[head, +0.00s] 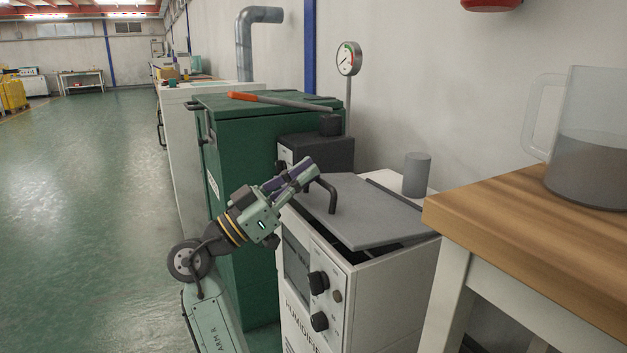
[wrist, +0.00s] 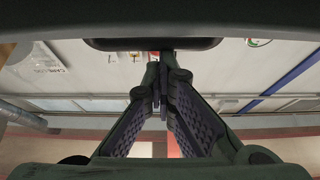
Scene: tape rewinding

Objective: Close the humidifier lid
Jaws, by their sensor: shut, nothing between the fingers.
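The humidifier (head: 342,290) is a white box with black knobs, standing in the middle of the head view. Its grey lid (head: 378,215) lies slightly tilted over the top, with a dark gap showing along the front and right edge. A dark bent handle (head: 326,194) stands on the lid's left part. My gripper (head: 308,168) is at the handle's upper left end, pointing up and right; I cannot tell whether it touches the handle. In the wrist view my gripper (wrist: 163,98) has its fingertips together with nothing between them.
A green cabinet (head: 240,210) stands behind and left of the humidifier, with a red-handled bar (head: 280,100) on top. A wooden table (head: 530,225) with a clear jug (head: 590,140) is close on the right. A grey cylinder (head: 416,175) stands behind the lid. The floor at left is clear.

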